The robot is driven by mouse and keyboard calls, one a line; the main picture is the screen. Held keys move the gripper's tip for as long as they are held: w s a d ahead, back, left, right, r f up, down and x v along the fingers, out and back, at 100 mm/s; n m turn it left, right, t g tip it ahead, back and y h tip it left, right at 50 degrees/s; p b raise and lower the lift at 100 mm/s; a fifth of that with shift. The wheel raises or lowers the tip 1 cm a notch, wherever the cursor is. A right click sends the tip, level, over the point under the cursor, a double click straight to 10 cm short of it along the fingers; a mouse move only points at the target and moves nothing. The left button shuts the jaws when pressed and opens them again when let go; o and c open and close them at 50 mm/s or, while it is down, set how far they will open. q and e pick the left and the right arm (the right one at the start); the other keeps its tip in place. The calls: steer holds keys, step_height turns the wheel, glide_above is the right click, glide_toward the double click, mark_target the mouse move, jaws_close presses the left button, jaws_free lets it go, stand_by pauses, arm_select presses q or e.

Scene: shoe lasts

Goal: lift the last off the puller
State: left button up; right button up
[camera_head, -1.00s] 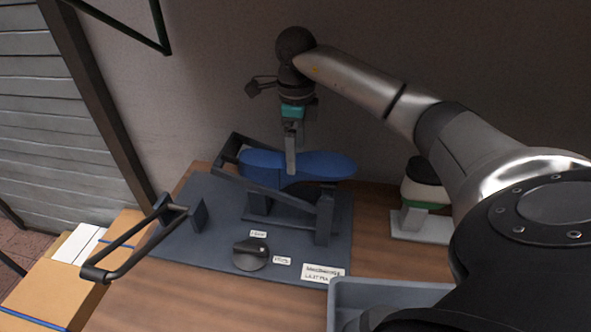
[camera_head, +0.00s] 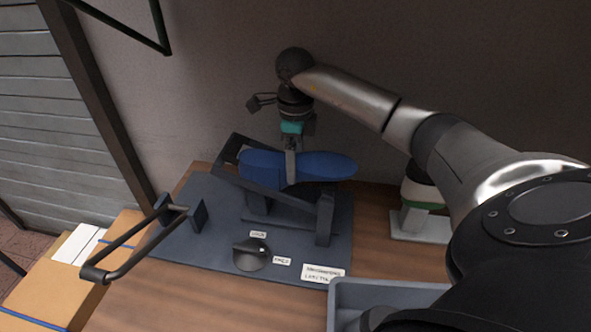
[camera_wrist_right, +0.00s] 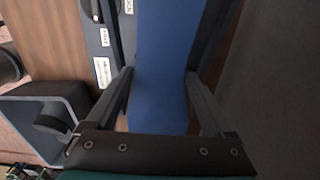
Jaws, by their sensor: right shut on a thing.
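The blue last (camera_head: 325,167) lies lengthwise across the dark puller (camera_head: 325,217), raised above its base plate. My right gripper (camera_head: 291,172) comes down from above at about the middle of the last. It is shut on the last, with one finger on each side. In the right wrist view the last (camera_wrist_right: 165,60) runs between the two fingers (camera_wrist_right: 160,88). The last's underside, where it meets the puller, is hidden. My left gripper is not in view.
A black handle (camera_head: 130,245) reaches out at the plate's left. A round knob (camera_head: 250,254) sits in front, between small labels. A grey bin (camera_head: 385,290) stands at front right. A white and green thing (camera_head: 418,200) stands right. Cardboard boxes (camera_head: 60,290) are lower left.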

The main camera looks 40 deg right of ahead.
jaws_close()
steer(key=shift+r, duration=0.1)
steer(key=shift+w+r, duration=0.1)
steer(key=shift+r, duration=0.05)
